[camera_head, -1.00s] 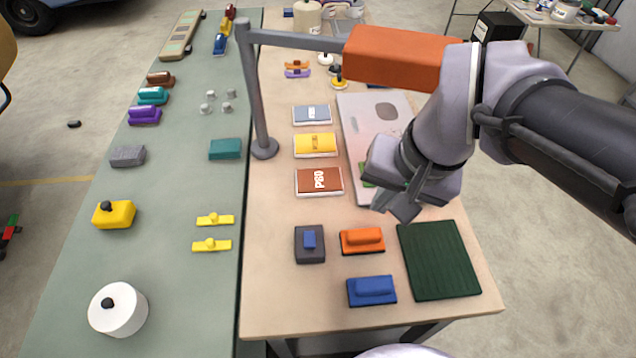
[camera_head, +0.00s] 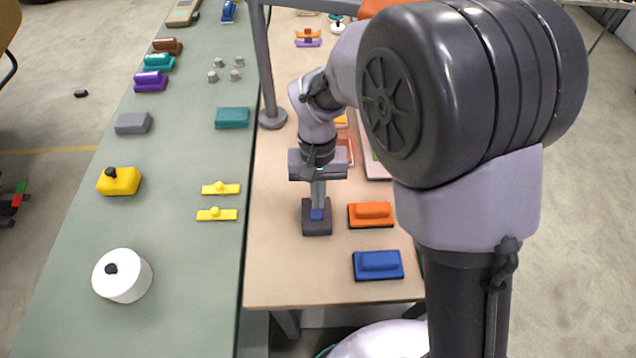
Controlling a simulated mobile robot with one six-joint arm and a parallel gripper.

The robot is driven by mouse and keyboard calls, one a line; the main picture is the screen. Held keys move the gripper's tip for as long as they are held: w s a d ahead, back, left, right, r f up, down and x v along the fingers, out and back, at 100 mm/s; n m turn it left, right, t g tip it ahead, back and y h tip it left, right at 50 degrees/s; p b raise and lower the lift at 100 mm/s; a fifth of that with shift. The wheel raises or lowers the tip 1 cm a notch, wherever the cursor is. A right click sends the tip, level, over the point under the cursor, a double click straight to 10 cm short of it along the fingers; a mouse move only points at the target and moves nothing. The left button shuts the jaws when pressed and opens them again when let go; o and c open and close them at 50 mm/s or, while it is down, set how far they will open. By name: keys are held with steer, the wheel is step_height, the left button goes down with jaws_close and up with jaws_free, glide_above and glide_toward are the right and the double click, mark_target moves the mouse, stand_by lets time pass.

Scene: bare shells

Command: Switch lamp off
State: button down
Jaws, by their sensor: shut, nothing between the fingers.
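The lamp has a grey upright post (camera_head: 268,75) on the wooden bench, and part of its orange-red head (camera_head: 376,8) shows at the top behind my arm. A dark grey switch box (camera_head: 316,226) with a blue rocker (camera_head: 317,214) sits on the bench. My gripper (camera_head: 318,205) is shut and empty, pointing down at the switch. Its fingertips are at the blue rocker and cover part of it. I cannot tell whether they touch it. Whether the lamp is lit is not visible.
An orange block (camera_head: 371,213) and a blue block (camera_head: 378,264) lie right of the switch. My arm hides the bench's right side.

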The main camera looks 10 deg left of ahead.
steer(key=shift+s+f+b, duration=0.15)
steer(key=shift+f+b, duration=0.3)
steer(key=shift+f, duration=0.9)
